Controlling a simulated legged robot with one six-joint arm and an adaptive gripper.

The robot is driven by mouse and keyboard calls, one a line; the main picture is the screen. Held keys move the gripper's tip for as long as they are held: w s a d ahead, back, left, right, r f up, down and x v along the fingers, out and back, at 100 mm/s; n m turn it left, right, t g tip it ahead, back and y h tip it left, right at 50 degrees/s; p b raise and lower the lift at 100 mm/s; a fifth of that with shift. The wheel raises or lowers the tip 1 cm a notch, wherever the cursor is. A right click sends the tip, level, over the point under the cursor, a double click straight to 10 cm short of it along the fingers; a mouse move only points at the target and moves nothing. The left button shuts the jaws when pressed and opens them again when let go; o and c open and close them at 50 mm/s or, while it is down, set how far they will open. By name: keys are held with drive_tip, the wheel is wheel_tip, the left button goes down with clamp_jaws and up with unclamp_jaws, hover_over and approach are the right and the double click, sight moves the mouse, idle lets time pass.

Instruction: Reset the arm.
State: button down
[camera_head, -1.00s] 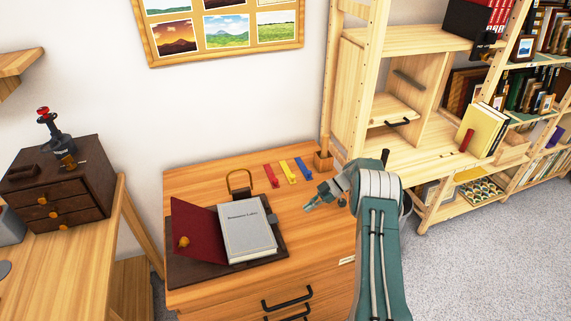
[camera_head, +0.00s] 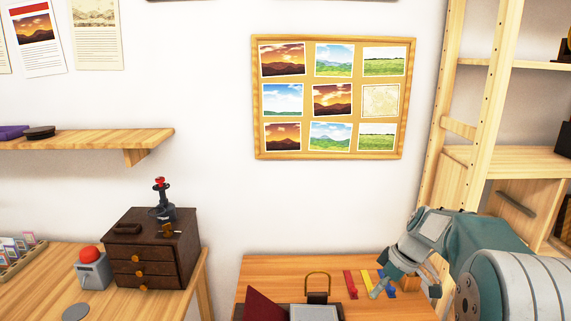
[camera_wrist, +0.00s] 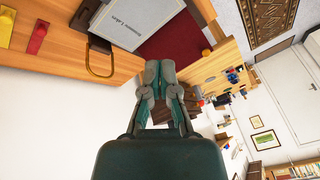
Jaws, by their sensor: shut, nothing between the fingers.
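My grey-green arm comes in at the lower right of the head view, its links large and close to the camera. My gripper (camera_head: 378,292) points down and left, in front of the colored tags on the wooden cabinet top. In the wrist view my gripper (camera_wrist: 160,70) shows its two fingertips together, with nothing between them. Beyond them are a grey book (camera_wrist: 125,30), a dark red cover (camera_wrist: 178,38) and a brass-coloured ring (camera_wrist: 88,58).
The wooden cabinet top (camera_head: 265,268) holds a red tag (camera_head: 350,284) and others. A framed board of landscape prints (camera_head: 333,97) hangs above. A dark drawer box (camera_head: 150,250) stands left. A tall wooden shelf (camera_head: 455,130) stands at right.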

drive_tip(key=s+a+r+m+t+h, duration=0.1)
drive_tip(key=s+a+r+m, duration=0.1)
drive_tip(key=s, duration=0.6)
drive_tip(key=s+a+r+m+t+h, duration=0.1)
drive_tip(key=s+r+m+t+h, duration=0.1)
drive_tip(key=s+m, duration=0.3)
drive_tip(key=s+a+r+m+t+h, duration=0.2)
drive_tip(key=s+r+m, duration=0.1)
drive_tip(key=s, duration=1)
drive_tip(key=shift+s+a+r, duration=0.2)
drive_tip(key=shift+s+a, duration=0.05)
drive_tip(key=shift+a, duration=0.05)
